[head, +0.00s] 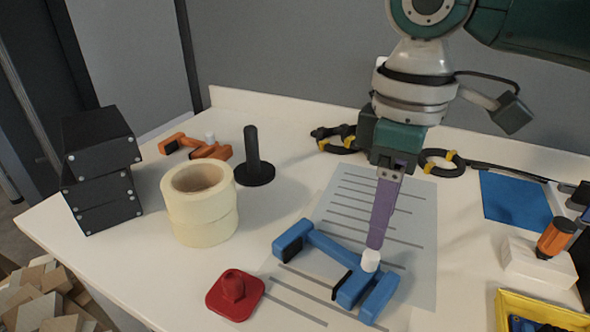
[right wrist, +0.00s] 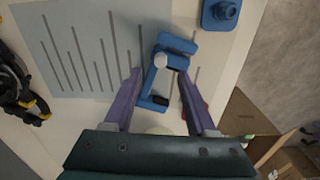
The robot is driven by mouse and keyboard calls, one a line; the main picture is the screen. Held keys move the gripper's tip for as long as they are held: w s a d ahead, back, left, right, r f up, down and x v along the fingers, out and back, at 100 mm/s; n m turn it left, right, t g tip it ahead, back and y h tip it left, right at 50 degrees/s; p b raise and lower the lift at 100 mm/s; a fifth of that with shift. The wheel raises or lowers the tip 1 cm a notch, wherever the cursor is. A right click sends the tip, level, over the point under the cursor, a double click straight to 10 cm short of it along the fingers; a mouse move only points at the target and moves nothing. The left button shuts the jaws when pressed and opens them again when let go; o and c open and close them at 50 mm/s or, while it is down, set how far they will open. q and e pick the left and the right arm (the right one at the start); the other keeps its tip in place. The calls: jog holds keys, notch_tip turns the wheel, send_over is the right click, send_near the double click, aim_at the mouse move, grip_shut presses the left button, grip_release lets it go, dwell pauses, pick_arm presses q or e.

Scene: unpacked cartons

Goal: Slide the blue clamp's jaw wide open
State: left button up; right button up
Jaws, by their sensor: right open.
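The blue clamp (head: 325,248) lies on a pale lined sheet on the table. Its two black-padded jaws stand apart along the bar. A white knob (head: 370,260) rises by the jaw at the right end. My right gripper (head: 377,243) points down over that end, its purple fingertips close to the knob. In the right wrist view the fingers (right wrist: 157,73) are spread on either side of the clamp (right wrist: 178,43), with nothing held between them. Whether a finger touches the clamp cannot be told. My left gripper is out of view.
A red knobbed block (head: 233,296) sits left of the clamp. Cream tape rolls (head: 200,222), black boxes (head: 100,160), an orange clamp (head: 205,151) and a black post (head: 253,160) stand farther left. A yellow tray (head: 535,308) is at right. The lined sheet (head: 350,195) is mostly clear.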

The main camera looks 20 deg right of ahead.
aim_at(374, 254)
notch_tip(374, 254, down, 7)
jog(key=shift+r+b, duration=0.15)
jog(key=shift+b, duration=0.65)
jog(key=shift+c, duration=0.4)
jog(key=c, duration=0.5)
grip_shut()
